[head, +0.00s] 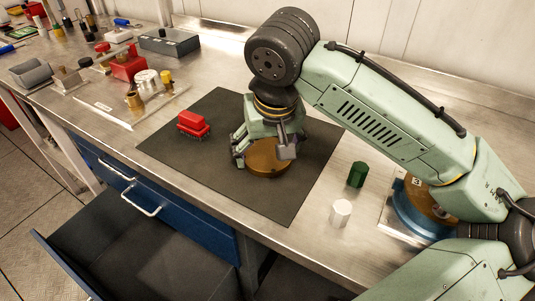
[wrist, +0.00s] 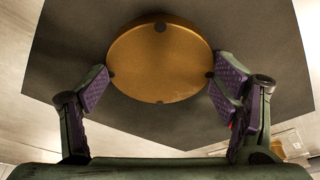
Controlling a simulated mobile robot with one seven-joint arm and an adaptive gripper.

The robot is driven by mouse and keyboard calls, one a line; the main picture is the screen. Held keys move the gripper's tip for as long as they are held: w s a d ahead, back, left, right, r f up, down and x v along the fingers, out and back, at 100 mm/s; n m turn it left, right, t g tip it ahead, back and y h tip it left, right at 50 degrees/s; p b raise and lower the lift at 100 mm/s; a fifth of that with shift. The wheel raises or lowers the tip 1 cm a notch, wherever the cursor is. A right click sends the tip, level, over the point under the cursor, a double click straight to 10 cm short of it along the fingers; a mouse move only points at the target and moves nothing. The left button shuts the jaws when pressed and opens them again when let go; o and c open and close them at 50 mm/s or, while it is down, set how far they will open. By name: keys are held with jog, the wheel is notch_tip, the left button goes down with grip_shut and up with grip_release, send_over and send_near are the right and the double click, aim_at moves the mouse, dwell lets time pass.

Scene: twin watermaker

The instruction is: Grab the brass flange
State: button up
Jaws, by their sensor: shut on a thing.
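The brass flange (head: 266,172) is a round, flat golden disc at the dark mat (head: 220,110) on the workbench. In the wrist view the flange (wrist: 160,62) shows as a disc with small dark notches at its rim. My gripper (head: 264,152) is over the flange in the head view, with a finger at either side of it. In the wrist view my gripper (wrist: 160,88) has its purple-padded fingers at the flange's left and right edges, shut on it. Whether the flange's underside touches the mat cannot be told.
A red brush (head: 193,124) lies on the mat left of my gripper. A green cylinder (head: 357,174) and a white one (head: 341,213) stand right of the mat. Red, grey and brass items crowd the bench's far left. A blue drawer (head: 130,185) is below the front edge.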

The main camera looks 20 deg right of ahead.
jog(key=c, duration=0.6)
jog(key=shift+r, duration=0.1)
